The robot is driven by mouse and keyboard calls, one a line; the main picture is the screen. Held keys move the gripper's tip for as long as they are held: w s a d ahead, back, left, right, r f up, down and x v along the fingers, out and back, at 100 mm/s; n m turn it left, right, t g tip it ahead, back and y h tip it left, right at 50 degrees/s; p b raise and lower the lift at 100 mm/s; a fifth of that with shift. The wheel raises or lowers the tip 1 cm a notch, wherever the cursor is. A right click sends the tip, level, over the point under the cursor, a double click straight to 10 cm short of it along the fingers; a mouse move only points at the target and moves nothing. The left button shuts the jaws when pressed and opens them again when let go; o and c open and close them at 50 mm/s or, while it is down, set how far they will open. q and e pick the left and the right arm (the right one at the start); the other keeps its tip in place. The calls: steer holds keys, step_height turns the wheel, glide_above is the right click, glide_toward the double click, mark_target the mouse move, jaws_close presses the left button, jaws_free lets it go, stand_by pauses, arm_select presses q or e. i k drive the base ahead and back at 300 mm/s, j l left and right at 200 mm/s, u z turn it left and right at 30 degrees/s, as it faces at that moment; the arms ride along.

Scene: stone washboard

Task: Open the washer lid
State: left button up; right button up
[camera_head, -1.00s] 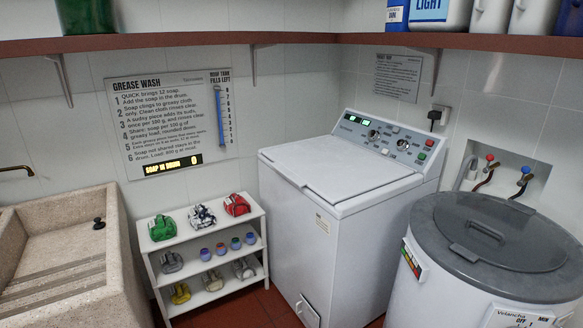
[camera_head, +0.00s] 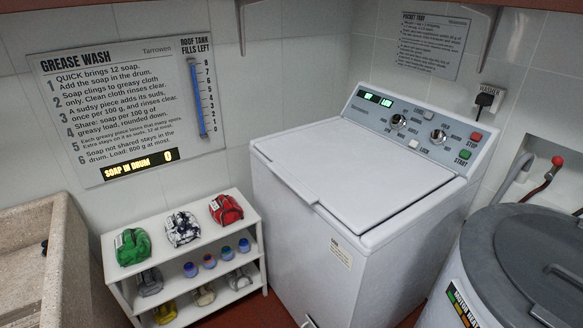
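The white top-loading washer (camera_head: 330,260) stands in the middle of the view. Neither of my grippers is in view.
A white shelf (camera_head: 190,262) with folded cloths and small coloured pots stands left of the washer. A stone sink (camera_head: 35,245) is at the far left. A round grey-lidded machine (camera_head: 535,255) stands close at the right. Wall signs hang behind.

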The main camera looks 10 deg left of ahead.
mark_target(363, 177)
steer(key=i+j+z, duration=0.1)
steer(key=i+j, duration=0.2)
steer(key=i, duration=0.15)
steer(key=i+j+z, duration=0.15)
steer(key=i+j, duration=0.15)
steer(key=i, duration=0.1)
